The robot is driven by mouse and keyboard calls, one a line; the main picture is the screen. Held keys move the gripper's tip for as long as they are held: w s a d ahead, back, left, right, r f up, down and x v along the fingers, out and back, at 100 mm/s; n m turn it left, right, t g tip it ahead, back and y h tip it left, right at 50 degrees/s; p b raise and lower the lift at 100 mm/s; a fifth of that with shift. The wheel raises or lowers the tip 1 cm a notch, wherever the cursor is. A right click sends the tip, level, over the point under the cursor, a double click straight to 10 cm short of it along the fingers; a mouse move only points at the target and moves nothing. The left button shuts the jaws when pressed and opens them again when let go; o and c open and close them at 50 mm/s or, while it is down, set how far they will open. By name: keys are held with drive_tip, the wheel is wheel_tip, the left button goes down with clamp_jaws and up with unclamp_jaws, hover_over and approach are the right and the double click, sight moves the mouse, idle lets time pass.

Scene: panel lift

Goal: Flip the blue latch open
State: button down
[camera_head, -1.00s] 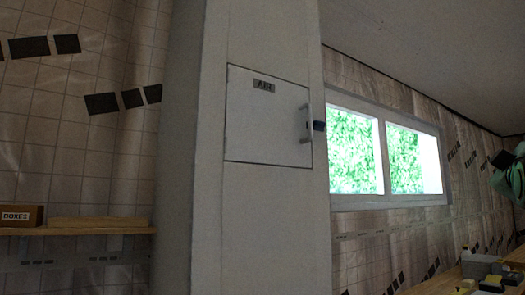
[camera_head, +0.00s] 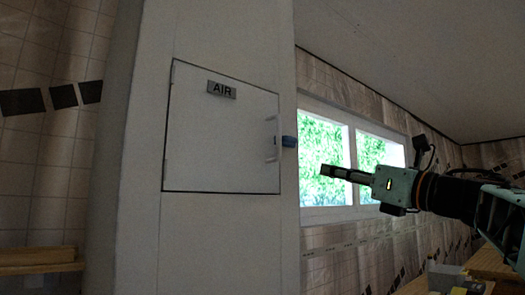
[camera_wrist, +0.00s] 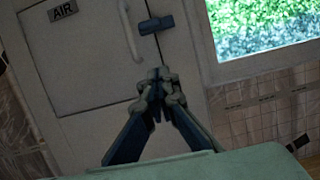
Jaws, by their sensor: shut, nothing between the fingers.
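The blue latch (camera_head: 289,141) sits at the right edge of a white panel door (camera_head: 220,150) marked AIR, beside a pale upright handle (camera_head: 271,138). In the wrist view the latch (camera_wrist: 155,25) lies across the door's edge line, with the handle (camera_wrist: 130,30) to its left. My gripper (camera_head: 324,172) is to the right of the latch and a little lower in the head view, apart from it. In the wrist view my gripper (camera_wrist: 157,76) has its fingertips together below the latch, with nothing between them. The door looks closed.
The door is set in a white column (camera_head: 150,225). A window (camera_head: 355,160) is behind and to the right of it. A wooden shelf (camera_head: 40,262) is at lower left, and a bench with small items (camera_head: 450,278) at lower right. The space before the door looks clear.

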sight(288, 141)
drive_tip(key=shift+s+a+f, duration=0.1)
drive_tip(key=shift+a+f, duration=0.15)
drive_tip(key=w+a+r+p, duration=0.5)
drive_tip(key=w+p, duration=0.3)
drive_tip(key=p, duration=0.3)
drive_tip(key=shift+a+r, duration=0.3)
drive_tip(key=shift+r, duration=0.45)
drive_tip(key=shift+s, duration=0.1)
